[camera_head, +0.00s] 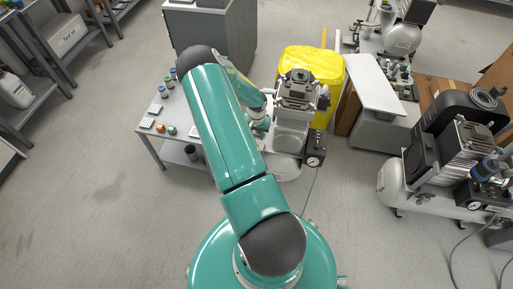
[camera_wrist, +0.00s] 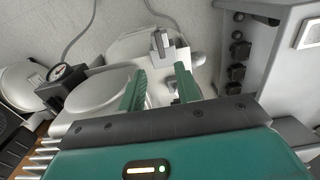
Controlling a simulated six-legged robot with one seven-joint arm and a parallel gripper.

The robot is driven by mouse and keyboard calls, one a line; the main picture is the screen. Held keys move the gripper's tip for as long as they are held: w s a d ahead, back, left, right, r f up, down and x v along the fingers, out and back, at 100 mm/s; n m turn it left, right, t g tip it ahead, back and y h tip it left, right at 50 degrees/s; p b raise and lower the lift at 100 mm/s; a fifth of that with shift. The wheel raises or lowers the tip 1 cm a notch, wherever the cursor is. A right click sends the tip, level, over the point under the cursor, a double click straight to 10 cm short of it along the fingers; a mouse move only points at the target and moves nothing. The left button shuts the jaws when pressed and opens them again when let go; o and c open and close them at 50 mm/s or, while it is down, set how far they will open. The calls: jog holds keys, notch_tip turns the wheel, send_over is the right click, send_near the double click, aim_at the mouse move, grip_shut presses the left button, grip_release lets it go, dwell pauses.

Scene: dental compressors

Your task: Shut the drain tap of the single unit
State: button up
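The single unit (camera_head: 292,118) stands in the middle of the head view, a grey compressor head over a white tank, with a black gauge box (camera_head: 315,150) on its right side. In the wrist view its white tank (camera_wrist: 125,45) lies beyond my fingers. A small grey fitting with a lever-like bar (camera_wrist: 163,45), seemingly the drain tap, shows just past the fingertips; its exact setting is hard to tell. My gripper (camera_wrist: 160,72) is open, its two green fingers apart on either side below the fitting, with nothing clearly held. In the head view my arm hides most of it.
A low table (camera_head: 150,140) with small jars and trays stands left of the unit. A yellow-covered bin (camera_head: 312,66) is behind it. A larger compressor (camera_head: 455,150) stands at the right. A grey cabinet (camera_wrist: 262,60) is close at the right in the wrist view.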

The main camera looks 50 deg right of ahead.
notch_tip(320, 180, down, 11)
jog(key=shift+r, duration=0.1)
dwell(0.3)
grip_shut()
